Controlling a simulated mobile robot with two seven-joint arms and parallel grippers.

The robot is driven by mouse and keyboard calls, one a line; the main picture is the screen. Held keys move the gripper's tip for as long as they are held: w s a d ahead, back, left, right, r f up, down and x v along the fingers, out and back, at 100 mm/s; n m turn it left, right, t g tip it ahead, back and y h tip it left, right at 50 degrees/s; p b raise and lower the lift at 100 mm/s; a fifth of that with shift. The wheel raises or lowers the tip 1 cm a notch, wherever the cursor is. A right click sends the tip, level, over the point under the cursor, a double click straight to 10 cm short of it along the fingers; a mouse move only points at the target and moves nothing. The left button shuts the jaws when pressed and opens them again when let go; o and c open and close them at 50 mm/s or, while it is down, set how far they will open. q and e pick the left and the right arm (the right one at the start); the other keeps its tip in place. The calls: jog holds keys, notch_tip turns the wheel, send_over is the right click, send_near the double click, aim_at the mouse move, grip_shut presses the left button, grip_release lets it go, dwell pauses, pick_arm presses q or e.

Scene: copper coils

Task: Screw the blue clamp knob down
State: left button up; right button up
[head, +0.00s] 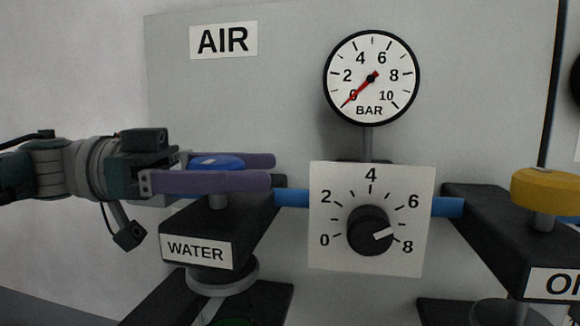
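The blue clamp knob (217,162) shows as a flat disc on a short pale stem, on top of the black block (212,220) labelled WATER. My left gripper (243,171) comes in from the left, with one purple finger on the near side of the knob and one on the far side. The near finger hides the knob's front edge. I cannot tell whether the fingers press on the knob or stand just clear of it. My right gripper is not in view.
A blue pipe (291,197) runs right from the block behind a white dial plate (330,249) with a black knob (369,231). A pressure gauge (373,77) stands above, near zero. A yellow knob (545,188) sits at the right. Room above the blue knob is clear.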

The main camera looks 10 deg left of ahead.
aim_at(244, 164)
pick_arm(q)
jog(key=shift+o, duration=0.5)
jog(key=shift+r, duration=0.15)
notch_tip(244, 164, up, 20)
dwell(0.6)
